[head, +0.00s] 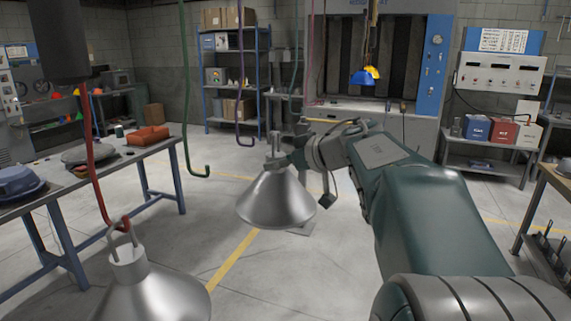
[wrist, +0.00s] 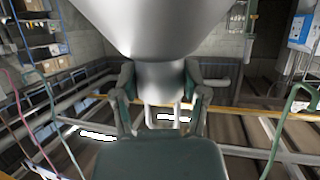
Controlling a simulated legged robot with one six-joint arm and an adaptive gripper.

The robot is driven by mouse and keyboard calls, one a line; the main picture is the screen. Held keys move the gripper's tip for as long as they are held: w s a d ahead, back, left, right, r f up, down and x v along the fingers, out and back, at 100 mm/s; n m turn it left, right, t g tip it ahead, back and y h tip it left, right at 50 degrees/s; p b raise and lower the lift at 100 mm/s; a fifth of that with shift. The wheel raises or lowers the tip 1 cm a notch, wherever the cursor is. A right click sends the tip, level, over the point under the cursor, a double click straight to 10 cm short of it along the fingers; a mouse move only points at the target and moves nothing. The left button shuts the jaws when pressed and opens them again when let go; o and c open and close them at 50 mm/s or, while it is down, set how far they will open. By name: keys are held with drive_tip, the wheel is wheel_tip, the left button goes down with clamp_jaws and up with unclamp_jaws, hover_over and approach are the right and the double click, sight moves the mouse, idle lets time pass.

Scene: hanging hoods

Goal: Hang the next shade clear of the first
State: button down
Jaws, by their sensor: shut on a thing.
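A silver cone shade (head: 150,295) hangs by its loop from the red hook (head: 95,170) at the lower left of the head view. A second silver shade (head: 276,202) is in my gripper (head: 290,161), wide end down, above the floor. In the wrist view, the fingers of my gripper (wrist: 163,98) are closed on the neck of this shade (wrist: 160,30), and its wire loop shows beyond. The green hook (head: 187,110) hangs empty between the two shades. The purple hook (head: 240,80) hangs empty, its tip left of and above the held shade.
A workbench (head: 110,165) with an orange tray (head: 148,137) stands at the left. A blue shelf rack (head: 232,70) and a booth with blue and yellow hanging pieces (head: 366,76) are behind. Another bench (head: 555,190) is at the right. Open floor lies under the held shade.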

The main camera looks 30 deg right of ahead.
drive_tip(key=shift+w, duration=0.3)
drive_tip(key=shift+a, duration=0.65)
drive_tip(key=shift+w+d, duration=0.1)
drive_tip(key=shift+d, duration=0.05)
drive_tip(key=shift+w+a, duration=0.25)
drive_tip(key=shift+a, duration=0.1)
drive_tip(key=shift+w+a, duration=0.5)
drive_tip(key=shift+w, duration=0.15)
drive_tip(key=shift+w, duration=0.15)
idle(0.4)
drive_tip(key=shift+w+a, duration=0.8)
drive_tip(key=shift+w, duration=0.25)
